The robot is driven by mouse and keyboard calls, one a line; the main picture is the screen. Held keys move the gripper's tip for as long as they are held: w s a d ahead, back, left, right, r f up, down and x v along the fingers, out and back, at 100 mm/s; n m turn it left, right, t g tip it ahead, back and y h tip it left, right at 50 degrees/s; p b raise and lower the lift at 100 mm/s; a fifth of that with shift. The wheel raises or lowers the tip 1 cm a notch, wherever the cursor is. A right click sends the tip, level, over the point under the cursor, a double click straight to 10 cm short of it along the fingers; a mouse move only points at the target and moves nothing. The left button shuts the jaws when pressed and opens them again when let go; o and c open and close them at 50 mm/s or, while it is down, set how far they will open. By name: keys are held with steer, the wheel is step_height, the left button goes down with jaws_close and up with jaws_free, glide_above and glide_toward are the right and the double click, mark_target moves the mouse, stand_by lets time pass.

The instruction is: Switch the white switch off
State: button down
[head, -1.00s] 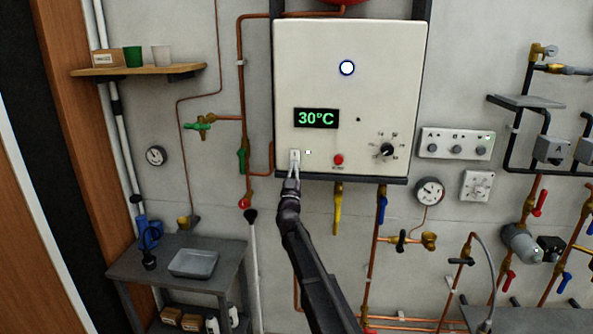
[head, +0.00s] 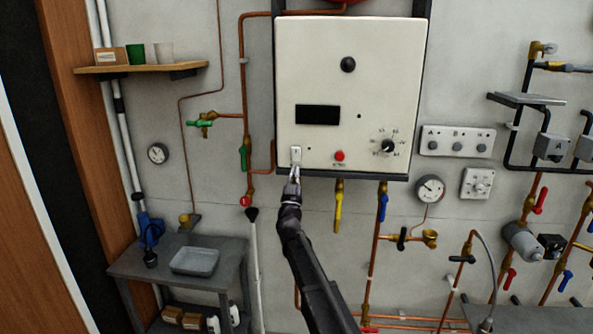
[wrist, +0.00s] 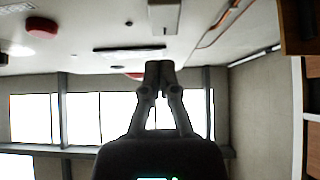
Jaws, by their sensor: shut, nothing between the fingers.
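The white switch (head: 296,152) is at the lower left of the cream boiler box (head: 380,60). Its rocker is too small to read in the head view. It also seems to show at the top of the wrist view (wrist: 164,14). My gripper (head: 294,170) is shut and empty, its fingertips pointing up at the switch's lower end; I cannot tell if they touch it. In the wrist view my gripper (wrist: 159,68) has its fingers together. The box's display (head: 317,115) is blank and the round lamp (head: 348,65) is dark.
A red button (head: 339,156) and a black dial (head: 387,147) sit right of the switch. A yellow-handled valve (head: 338,208) and a blue-handled valve (head: 382,206) hang below the box. Copper pipes (head: 243,100) run on its left. A grey table (head: 180,268) stands at lower left.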

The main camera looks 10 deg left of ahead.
steer(key=s+f+b, duration=0.5)
steer(key=f+b, duration=0.2)
steer(key=f, duration=0.1)
stand_by(0.4)
stand_by(0.4)
